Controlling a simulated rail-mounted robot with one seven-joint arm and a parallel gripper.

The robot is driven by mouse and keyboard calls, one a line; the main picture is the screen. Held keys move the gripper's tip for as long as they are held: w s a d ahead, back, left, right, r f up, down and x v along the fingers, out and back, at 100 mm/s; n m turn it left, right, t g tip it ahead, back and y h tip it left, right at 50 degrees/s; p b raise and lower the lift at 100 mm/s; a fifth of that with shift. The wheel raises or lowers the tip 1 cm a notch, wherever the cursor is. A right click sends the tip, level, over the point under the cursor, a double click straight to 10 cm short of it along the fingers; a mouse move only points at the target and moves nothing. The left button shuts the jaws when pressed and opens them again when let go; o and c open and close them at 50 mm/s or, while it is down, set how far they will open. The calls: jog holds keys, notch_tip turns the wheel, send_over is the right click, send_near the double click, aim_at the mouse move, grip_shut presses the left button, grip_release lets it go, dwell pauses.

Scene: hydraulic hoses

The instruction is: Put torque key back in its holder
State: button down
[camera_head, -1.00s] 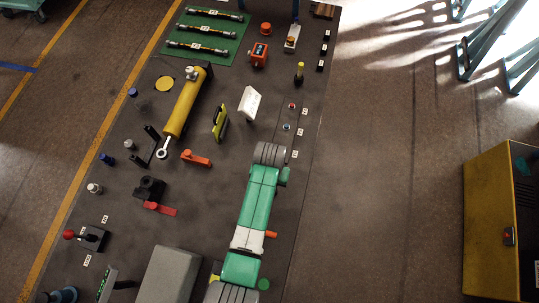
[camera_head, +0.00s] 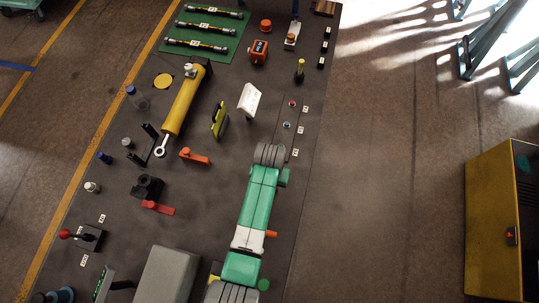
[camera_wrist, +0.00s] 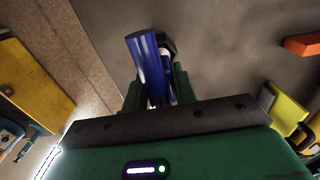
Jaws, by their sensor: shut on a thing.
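In the wrist view my gripper (camera_wrist: 156,92) has two green fingers shut on a blue cylindrical handle, which looks like the torque key (camera_wrist: 147,62). The handle leans slightly left and points toward the camera. A dark part shows behind its upper end; its lower end is hidden by the gripper body. In the head view my green and white arm reaches up over the right part of the dark table, and its gripper and the key are hidden. I cannot tell which object is the key's holder.
The dark table (camera_head: 215,180) carries a yellow cylinder (camera_head: 183,105), an orange lever (camera_head: 195,156), a red-handled valve (camera_head: 157,207), a white card (camera_head: 249,99) and a grey box (camera_head: 167,274). A yellow cabinet (camera_head: 492,220) stands at right. Floor between them is clear.

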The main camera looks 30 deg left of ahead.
jog(key=shift+f+b, duration=0.85)
jog(key=shift+f, duration=0.3)
jog(key=c, duration=1)
grip_release()
jog(key=shift+c, duration=0.2)
notch_tip(320, 180, up, 8)
jog(key=shift+f+p, duration=0.1)
jog(key=shift+p, duration=0.2)
